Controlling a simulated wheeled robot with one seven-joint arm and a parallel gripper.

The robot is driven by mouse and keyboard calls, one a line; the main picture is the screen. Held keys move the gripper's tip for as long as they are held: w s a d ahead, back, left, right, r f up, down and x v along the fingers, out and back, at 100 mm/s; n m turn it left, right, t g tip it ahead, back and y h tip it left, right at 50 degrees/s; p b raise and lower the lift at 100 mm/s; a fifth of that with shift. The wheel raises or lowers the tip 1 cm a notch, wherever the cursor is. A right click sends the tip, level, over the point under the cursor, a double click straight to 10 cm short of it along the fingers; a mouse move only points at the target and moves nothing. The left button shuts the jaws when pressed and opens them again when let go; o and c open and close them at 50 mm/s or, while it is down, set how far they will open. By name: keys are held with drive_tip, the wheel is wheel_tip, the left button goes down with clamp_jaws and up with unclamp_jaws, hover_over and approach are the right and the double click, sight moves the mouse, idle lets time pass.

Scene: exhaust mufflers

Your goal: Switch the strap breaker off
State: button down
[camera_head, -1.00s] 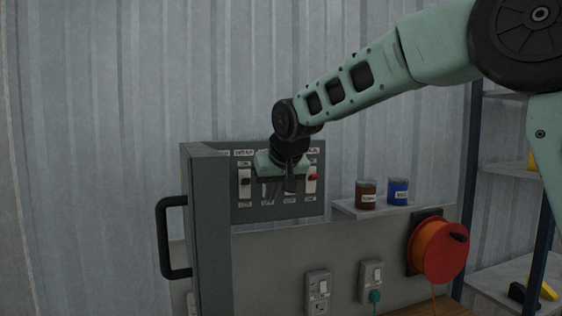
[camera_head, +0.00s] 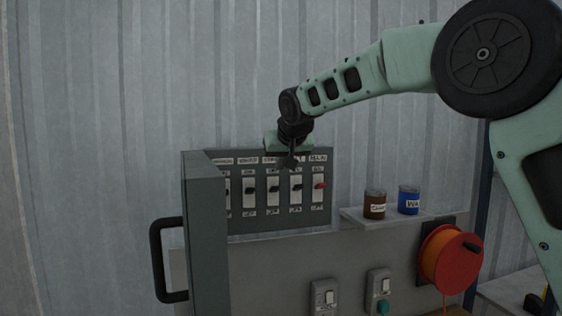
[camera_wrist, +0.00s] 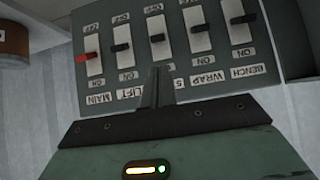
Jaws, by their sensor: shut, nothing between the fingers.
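The breaker panel (camera_head: 262,222) has a row of levers on white plates. In the wrist view it appears upside down, with labels MAIN, LIFT, one starting with S, WRAP and BENCH. The strap breaker (camera_wrist: 157,38) is the middle one there, its label partly hidden by my fingers. Its black lever shows in the head view (camera_head: 273,188) and lines up with its neighbours; I cannot tell which way it is set. My gripper (camera_head: 290,163) is shut and empty, fingers pointing down at the panel's top edge, above the levers and apart from them. Its fingers also show in the wrist view (camera_wrist: 157,72).
The MAIN breaker has a red lever (camera_head: 320,185) at the right end. An open cabinet door (camera_head: 205,235) with a black handle stands left of the panel. A brown can (camera_head: 374,205) and a blue can (camera_head: 409,200) sit on a shelf at right. An orange reel (camera_head: 452,257) hangs below.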

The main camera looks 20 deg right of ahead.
sight(276, 189)
drive_tip(key=p+x, duration=0.3)
drive_tip(key=x, duration=0.4)
drive_tip(key=shift+w+f+p, duration=0.2)
drive_tip(key=shift+w+p, duration=0.05)
drive_tip(key=shift+p, duration=0.05)
drive_tip(key=shift+s+f+b, duration=0.1)
drive_tip(key=shift+f+b, duration=0.1)
drive_tip(key=shift+b, duration=0.55)
drive_tip(key=shift+f+b, duration=0.1)
drive_tip(key=shift+b, duration=0.45)
drive_tip(key=shift+t, duration=0.3)
drive_tip(key=shift+s+b, duration=0.1)
drive_tip(key=shift+b, duration=0.35)
